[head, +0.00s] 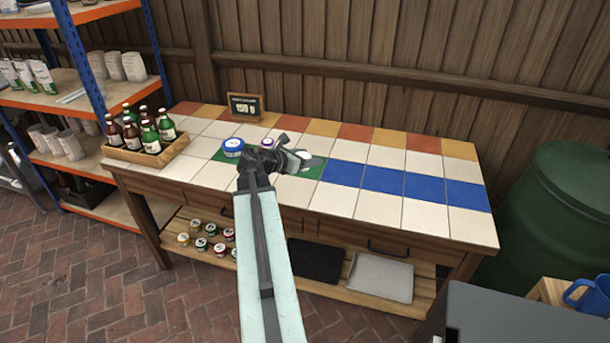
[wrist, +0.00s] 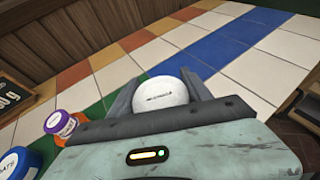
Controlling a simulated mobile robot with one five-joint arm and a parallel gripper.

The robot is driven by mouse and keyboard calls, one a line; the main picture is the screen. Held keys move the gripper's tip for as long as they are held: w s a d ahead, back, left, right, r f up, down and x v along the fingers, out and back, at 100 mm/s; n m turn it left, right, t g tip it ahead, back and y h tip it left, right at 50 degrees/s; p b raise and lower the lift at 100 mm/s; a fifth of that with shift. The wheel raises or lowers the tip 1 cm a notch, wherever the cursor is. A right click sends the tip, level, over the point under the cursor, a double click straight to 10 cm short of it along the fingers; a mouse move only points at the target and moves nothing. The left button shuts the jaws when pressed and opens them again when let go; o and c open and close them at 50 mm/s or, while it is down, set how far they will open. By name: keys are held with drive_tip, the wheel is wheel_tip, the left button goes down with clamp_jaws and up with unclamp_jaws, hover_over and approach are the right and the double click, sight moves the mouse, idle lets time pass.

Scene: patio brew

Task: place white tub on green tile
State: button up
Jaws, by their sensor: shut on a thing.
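The white tub (wrist: 167,93) shows its round white lid between my gripper's fingers in the wrist view. My gripper (head: 297,156) is shut on it; in the head view gripper and arm hide most of the tub. They are over the tiled table, near the right end of the green tiles (head: 314,171). Green also shows just left of the fingers in the wrist view (wrist: 122,98). I cannot tell whether the tub touches the tile. A blue-lidded tub (head: 233,147) and a purple-lidded tub (head: 267,143) stand left of my gripper, on or beside the green tiles.
Blue tiles (head: 382,180) run right of the green ones, with bare cream tiles around them. A wooden crate of bottles (head: 148,148) stands at the table's left end. A small framed sign (head: 245,106) stands at the back. A green barrel (head: 550,210) is right of the table.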

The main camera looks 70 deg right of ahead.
drive_tip(key=f, duration=0.1)
drive_tip(key=a+f+b, duration=0.1)
drive_tip(key=f, duration=0.1)
drive_tip(key=a+f+b, duration=0.1)
drive_tip(key=shift+f, duration=0.35)
drive_tip(key=shift+s+a, duration=0.1)
drive_tip(key=shift+a, duration=0.05)
drive_tip(key=shift+r, duration=0.1)
drive_tip(key=w+d, duration=0.1)
drive_tip(key=d, duration=0.4)
drive_tip(key=w+d+f+b, duration=0.1)
drive_tip(key=d, duration=0.4)
drive_tip(key=w+d, duration=0.2)
drive_tip(key=d, duration=0.3)
drive_tip(key=shift+d+f+b, duration=0.2)
drive_tip(key=shift+d+b, duration=0.1)
drive_tip(key=shift+d, duration=0.05)
wheel_tip(320, 180, down, 4)
drive_tip(key=b, duration=0.4)
drive_tip(key=shift+r, duration=0.25)
drive_tip(key=shift+f, duration=0.15)
drive_tip(key=o, duration=1.3)
drive_tip(key=shift+o, duration=0.2)
